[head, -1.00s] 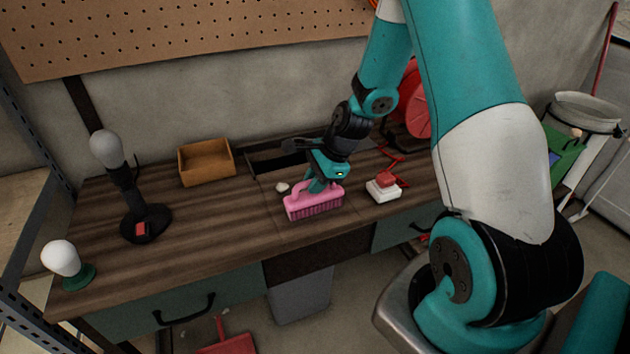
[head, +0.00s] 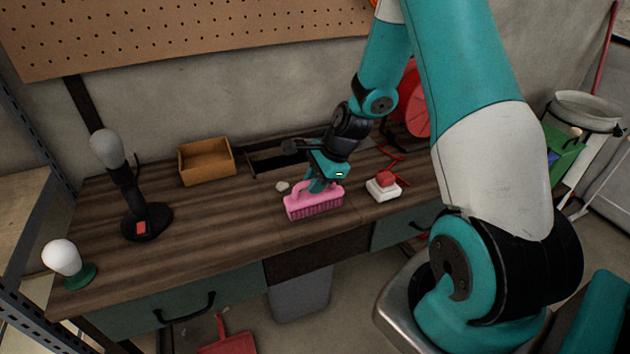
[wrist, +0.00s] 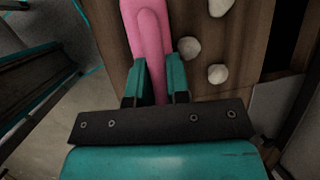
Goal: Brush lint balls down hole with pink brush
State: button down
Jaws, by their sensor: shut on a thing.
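The pink brush (head: 314,201) stands bristles down on the wooden workbench, near its front edge. My gripper (head: 320,184) is shut on its handle from above. In the wrist view, the gripper's fingers (wrist: 156,82) pinch the pink handle (wrist: 148,35) on both sides. Three whitish lint balls lie on the wood right of the handle in the wrist view: one at the top (wrist: 219,7), a middle one (wrist: 189,48) and a lower one (wrist: 218,74). One lint ball (head: 282,186) shows in the head view, just behind the brush. A dark slot-like hole (head: 268,165) lies at the bench's back, partly hidden by my arm.
A red-and-white button box (head: 383,188) sits right of the brush. A wooden box (head: 206,161) stands at the back left. A dark stand with a grey bulb (head: 126,185) and a white bulb on a green base (head: 66,262) are at left. A grey bin (head: 300,295) is below.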

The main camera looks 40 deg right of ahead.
jog(key=shift+w+d+p, duration=0.25)
jog(key=shift+w+d, duration=0.15)
jog(key=shift+w, duration=1.1)
jog(key=shift+w+d+p, duration=0.2)
jog(key=shift+w+d, duration=0.2)
jog(key=shift+w, duration=1.05)
jog(key=shift+w+d+p, duration=0.25)
jog(key=shift+w+d, duration=0.15)
jog(key=shift+w, duration=1.1)
jog(key=w+d, duration=0.3)
jog(key=w, duration=0.8)
jog(key=s+a+r+p, duration=0.1)
jog(key=s+r+p, duration=0.3)
jog(key=r+p, duration=0.3)
jog(key=shift+s+r, duration=0.35)
jog(key=shift+r, duration=0.15)
jog(key=shift+a, duration=0.1)
